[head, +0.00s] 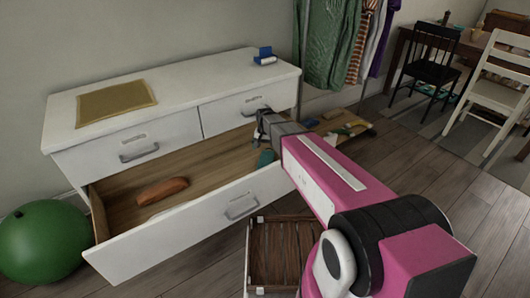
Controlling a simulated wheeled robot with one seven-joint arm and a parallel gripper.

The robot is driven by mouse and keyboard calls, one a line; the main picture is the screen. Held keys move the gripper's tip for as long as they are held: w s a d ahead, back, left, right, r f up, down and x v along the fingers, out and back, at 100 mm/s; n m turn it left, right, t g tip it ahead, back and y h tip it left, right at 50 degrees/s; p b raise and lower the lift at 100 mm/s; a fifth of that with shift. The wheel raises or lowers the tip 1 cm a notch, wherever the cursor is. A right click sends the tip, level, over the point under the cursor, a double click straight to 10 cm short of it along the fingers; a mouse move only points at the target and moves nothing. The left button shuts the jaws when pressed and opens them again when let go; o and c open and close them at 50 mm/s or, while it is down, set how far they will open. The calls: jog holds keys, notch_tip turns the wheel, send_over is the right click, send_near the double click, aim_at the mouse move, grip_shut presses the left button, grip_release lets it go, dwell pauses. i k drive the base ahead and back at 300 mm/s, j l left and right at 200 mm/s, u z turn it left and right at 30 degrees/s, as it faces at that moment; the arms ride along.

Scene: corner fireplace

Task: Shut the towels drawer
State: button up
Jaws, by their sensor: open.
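A white dresser (205,80) stands against the wall with two small upper drawers and one wide lower drawer (170,250). The wide drawer is pulled far out; the left upper drawer (95,160) and right upper drawer (220,118) look shut. Small labels above the handles are too small to read, so I cannot tell which is the towels drawer. The wide drawer has a grey handle (241,207) and holds an orange-brown item (162,191) and a teal item (265,158). My gripper (262,124) is open, near the right upper drawer's front and above the wide drawer; its fingertips are partly hidden.
A wooden crate (283,219) stands on the floor before the wide drawer's right side. A green ball (45,243) lies at left. A low board with items (345,128) and hanging clothes (335,40) are right of the dresser.

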aim_at(225, 187)
jog(key=l+u, duration=0.1)
jog(key=u, duration=1.35)
